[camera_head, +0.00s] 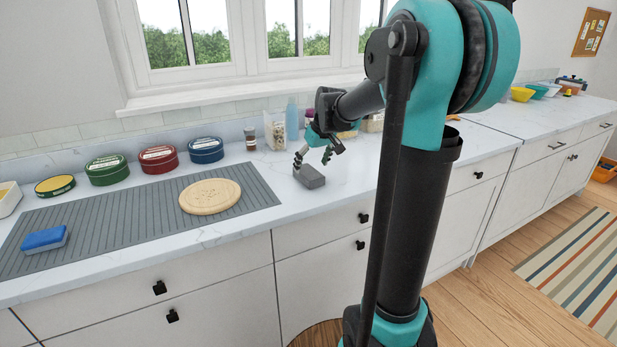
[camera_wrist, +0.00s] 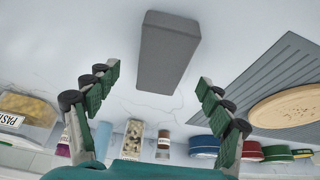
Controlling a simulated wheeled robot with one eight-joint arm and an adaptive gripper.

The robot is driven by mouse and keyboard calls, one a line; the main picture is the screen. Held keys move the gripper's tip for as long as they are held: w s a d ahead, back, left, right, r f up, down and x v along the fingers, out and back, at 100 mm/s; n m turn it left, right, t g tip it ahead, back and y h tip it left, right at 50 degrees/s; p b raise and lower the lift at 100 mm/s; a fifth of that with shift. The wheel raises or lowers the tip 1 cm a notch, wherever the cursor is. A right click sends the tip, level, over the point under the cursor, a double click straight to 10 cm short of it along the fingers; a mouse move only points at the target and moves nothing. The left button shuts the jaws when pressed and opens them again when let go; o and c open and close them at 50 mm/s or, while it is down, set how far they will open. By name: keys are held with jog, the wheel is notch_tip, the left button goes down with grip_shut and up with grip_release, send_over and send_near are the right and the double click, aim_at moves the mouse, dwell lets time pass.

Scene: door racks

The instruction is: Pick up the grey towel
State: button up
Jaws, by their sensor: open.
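The grey towel (camera_head: 309,176) is a small dark-grey block lying on the white countertop, just right of the ribbed grey mat. In the wrist view the grey towel (camera_wrist: 166,52) lies ahead of the fingertips, roughly centred between the two fingers. My gripper (camera_head: 313,155) is just above and behind the towel in the head view. In the wrist view my gripper (camera_wrist: 158,78) has its two green fingers spread wide with nothing between them. I see no contact with the towel.
The grey mat (camera_head: 110,222) holds a round wooden board (camera_head: 209,196) and a blue sponge (camera_head: 44,239). Green (camera_head: 107,169), red (camera_head: 158,159) and blue (camera_head: 206,150) tins stand along the back. A pasta container (camera_head: 275,130) and bottles stand behind my gripper. Counter around the towel is clear.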

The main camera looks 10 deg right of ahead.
aim_at(309, 172)
jog(key=shift+x, duration=1.7)
jog(key=shift+s, duration=0.1)
jog(key=c, duration=1.3)
jog(key=shift+o, duration=0.2)
jog(key=shift+r, duration=0.1)
notch_tip(309, 172, up, 20)
